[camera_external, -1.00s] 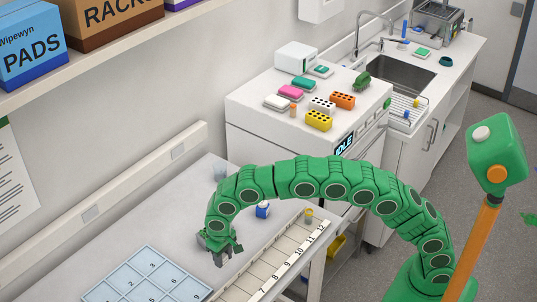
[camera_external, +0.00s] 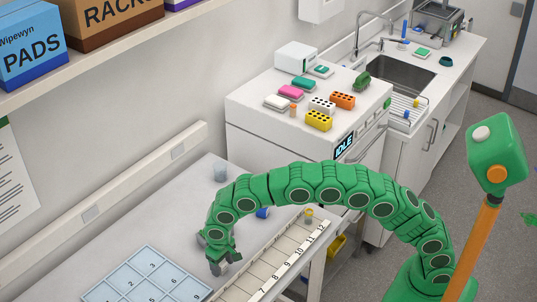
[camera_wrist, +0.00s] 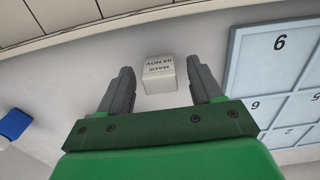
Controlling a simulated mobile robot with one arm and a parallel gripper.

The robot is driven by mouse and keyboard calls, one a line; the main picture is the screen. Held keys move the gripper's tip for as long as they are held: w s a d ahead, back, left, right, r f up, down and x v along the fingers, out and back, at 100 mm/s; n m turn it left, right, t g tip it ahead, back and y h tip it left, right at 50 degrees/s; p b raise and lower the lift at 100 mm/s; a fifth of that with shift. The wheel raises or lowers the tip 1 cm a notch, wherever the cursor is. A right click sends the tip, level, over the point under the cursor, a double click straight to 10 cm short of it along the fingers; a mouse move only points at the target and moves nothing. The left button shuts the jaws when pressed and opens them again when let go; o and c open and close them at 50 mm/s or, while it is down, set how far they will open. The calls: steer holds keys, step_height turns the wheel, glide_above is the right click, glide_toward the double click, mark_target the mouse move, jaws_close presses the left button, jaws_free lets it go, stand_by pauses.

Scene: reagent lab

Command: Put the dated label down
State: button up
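The dated label (camera_wrist: 160,73) is a small white block with dark text, partly readable as "MADE" and "NOV", upside down in the wrist view. It appears at the far side of my two grey fingers, between their tips, with a visible gap on each side. My gripper (camera_wrist: 159,66) is open, and neither finger appears to touch the label. In the external view my gripper (camera_external: 222,265) points down, low over the grey bench between the numbered tray and the numbered strip. The label cannot be made out there.
The pale blue numbered tray (camera_wrist: 234,75) is close on the right in the wrist view. The white numbered strip (camera_external: 262,283) runs along the bench front.

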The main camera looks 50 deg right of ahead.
mark_target(224, 262)
step_height(224, 262, up, 12)
steer(key=shift+r, duration=0.15)
stand_by(0.7)
steer(key=s+d+r, duration=0.3)
steer(key=s+d, duration=0.2)
steer(key=d, duration=0.5)
steer(key=s+d+r, duration=0.2)
steer(key=s+d, duration=0.4)
steer(key=d, duration=0.3)
steer(key=s+d+r, duration=0.3)
steer(key=s+d, duration=0.2)
steer(key=d, duration=0.5)
steer(key=s+d+f, duration=0.1)
steer(key=s+d, duration=0.3)
steer(key=s, duration=0.5)
steer(key=s+d+f+g, duration=0.1)
steer(key=s+d, duration=0.3)
steer(key=s, duration=0.5)
steer(key=s+d+f, duration=0.3)
steer(key=s+d, duration=0.1)
steer(key=s, duration=0.5)
steer(key=shift+d+f+g, duration=0.15)
steer(key=shift+d+g, duration=0.15)
steer(key=shift+g, duration=0.1)
